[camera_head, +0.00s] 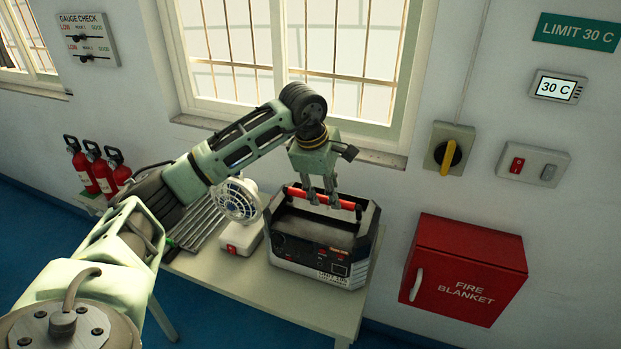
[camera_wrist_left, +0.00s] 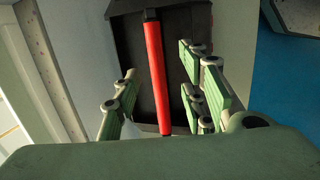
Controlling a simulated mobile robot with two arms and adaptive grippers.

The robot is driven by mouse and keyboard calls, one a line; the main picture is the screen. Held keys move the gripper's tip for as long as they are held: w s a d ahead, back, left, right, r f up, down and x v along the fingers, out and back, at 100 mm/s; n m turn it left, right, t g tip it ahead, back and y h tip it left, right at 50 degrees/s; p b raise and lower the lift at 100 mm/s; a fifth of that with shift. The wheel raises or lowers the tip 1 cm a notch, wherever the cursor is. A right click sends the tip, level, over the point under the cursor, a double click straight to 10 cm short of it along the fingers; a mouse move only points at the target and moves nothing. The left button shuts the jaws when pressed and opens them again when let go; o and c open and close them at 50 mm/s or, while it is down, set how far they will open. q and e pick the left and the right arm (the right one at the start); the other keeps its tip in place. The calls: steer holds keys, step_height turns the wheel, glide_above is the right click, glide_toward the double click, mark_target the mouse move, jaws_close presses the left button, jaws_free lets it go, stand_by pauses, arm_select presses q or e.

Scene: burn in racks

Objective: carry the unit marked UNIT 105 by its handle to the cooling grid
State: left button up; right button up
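The unit (camera_head: 311,261), a black and light-grey box, stands on the table with a red handle (camera_head: 345,204) across its top. Lettering low on its front is small and looks like UNIT 10-something; I cannot read the last digit surely. My left gripper (camera_head: 322,198) points down at the handle. In the left wrist view the red handle (camera_wrist_left: 153,62) runs between the open fingers (camera_wrist_left: 162,95), with gaps on both sides. The slatted metal cooling grid (camera_head: 200,222) lies on the table left of the unit, partly hidden by my arm. My right gripper is out of view.
A small white fan (camera_head: 238,200) on a base with a red switch stands between grid and unit. The table (camera_head: 257,290) is narrow. A red fire blanket box (camera_head: 465,270) is on the wall at right. Red extinguishers (camera_head: 100,170) stand at left.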

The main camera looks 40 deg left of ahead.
arm_select(q)
steer(key=a+r+y, duration=0.1)
steer(key=a+y, duration=0.1)
steer(key=a, duration=0.3)
steer(key=shift+h, duration=0.3)
steer(key=x, duration=0.2)
steer(key=p+x, duration=0.1)
steer(key=x, duration=0.1)
steer(key=s+p+x, duration=0.1)
steer(key=x, duration=0.1)
steer(key=shift+d+f, duration=0.3)
steer(key=shift+w+f+p, duration=0.15)
steer(key=shift+f+p, duration=0.15)
steer(key=shift+f, duration=0.1)
steer(key=shift+c, duration=0.3)
